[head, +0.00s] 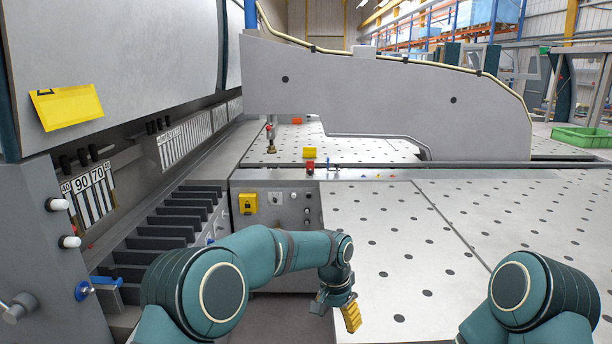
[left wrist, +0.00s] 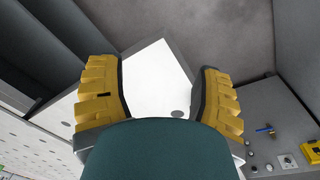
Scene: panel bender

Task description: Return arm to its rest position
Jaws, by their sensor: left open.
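My left arm (head: 265,249) comes in from the lower left and reaches toward the middle. Its gripper (head: 337,311) points down in front of the near edge of the perforated table (head: 385,225). In the left wrist view the two yellow-padded fingers (left wrist: 160,85) stand wide apart with nothing between them. A white surface with a dark hole and grey floor show beyond them. My right arm (head: 522,290) shows only as a bent teal link at the lower right; its gripper is out of the picture.
The control panel (head: 277,213) with a yellow switch (head: 248,203) is left of the table. Black slotted segments (head: 165,233) and the grey machine body (head: 130,60) are at left. A green crate (head: 582,136) is at far right.

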